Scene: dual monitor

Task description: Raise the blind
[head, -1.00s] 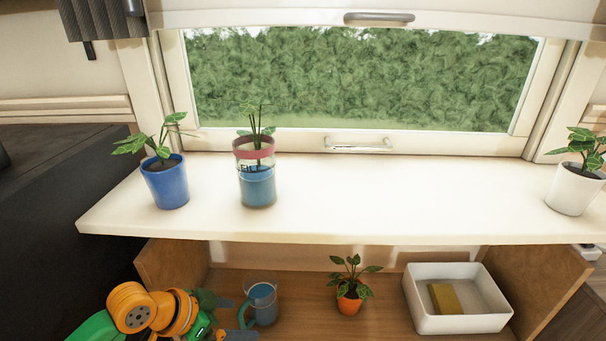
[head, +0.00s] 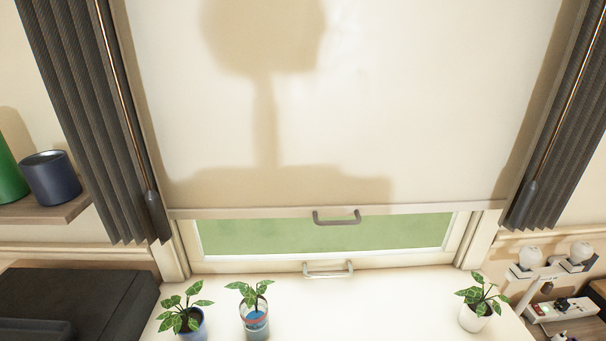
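The cream blind (head: 420,110) covers most of the window in the head view. Its bottom bar carries a grey handle (head: 337,218) near the middle. Below the bar a strip of window glass (head: 270,235) shows green outside. A second, silver handle (head: 328,270) is on the window frame's lower edge, just above the sill. Neither of my grippers is in view. A dark shadow falls on the blind. The blind's top is out of the picture.
Potted plants stand on the white sill (head: 370,310): a blue pot (head: 192,325), a glass jar (head: 256,322) and a white pot (head: 475,317). Dark curtains (head: 90,110) hang at both sides. A shelf with cups (head: 50,178) is at left; lamps and a power strip (head: 562,308) at right.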

